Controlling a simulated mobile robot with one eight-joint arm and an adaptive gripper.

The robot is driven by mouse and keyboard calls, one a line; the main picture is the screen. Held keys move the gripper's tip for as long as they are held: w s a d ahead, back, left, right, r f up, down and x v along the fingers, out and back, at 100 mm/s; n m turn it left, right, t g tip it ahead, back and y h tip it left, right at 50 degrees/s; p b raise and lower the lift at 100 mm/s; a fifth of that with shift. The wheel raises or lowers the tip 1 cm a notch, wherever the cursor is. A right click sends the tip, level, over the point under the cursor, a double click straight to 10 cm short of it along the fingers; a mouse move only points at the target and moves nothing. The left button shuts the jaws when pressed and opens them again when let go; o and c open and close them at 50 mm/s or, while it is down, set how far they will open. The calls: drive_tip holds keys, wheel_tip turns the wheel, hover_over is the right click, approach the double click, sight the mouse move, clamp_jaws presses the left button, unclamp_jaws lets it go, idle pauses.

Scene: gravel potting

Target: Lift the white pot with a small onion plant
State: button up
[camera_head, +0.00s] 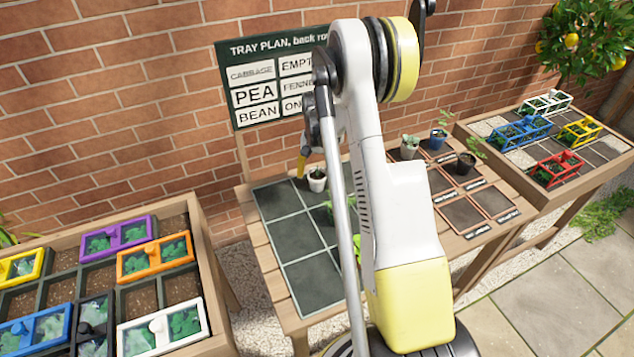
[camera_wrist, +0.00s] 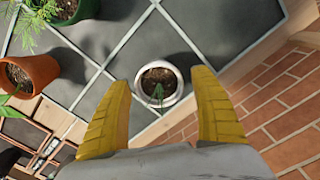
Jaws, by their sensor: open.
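A white pot (camera_head: 317,183) with dark soil and a small green shoot stands on the dark tiled tray at the back left of the middle bench. In the wrist view the white pot (camera_wrist: 174,100) sits between the two yellow fingers of my gripper (camera_wrist: 161,80), with a gap on each side. My gripper (camera_head: 303,164) is open and empty. In the head view one yellow finger shows just left of the pot, and the rest is hidden behind my arm. Another white pot (camera_head: 409,152) with a plant stands farther right.
A blue pot (camera_head: 438,140) and a black pot (camera_head: 466,163) stand right of my arm. A brick wall and the tray plan board (camera_head: 235,85) rise behind the bench.

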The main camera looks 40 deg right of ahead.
sight(317, 182)
wheel_tip(317, 182, down, 4)
drive_tip(key=shift+d+f+b, duration=0.1)
drive_tip(key=shift+b, duration=0.7)
drive_tip(key=c, duration=1.4)
drive_tip(key=shift+c, duration=0.2)
drive_tip(key=shift+r, duration=0.2)
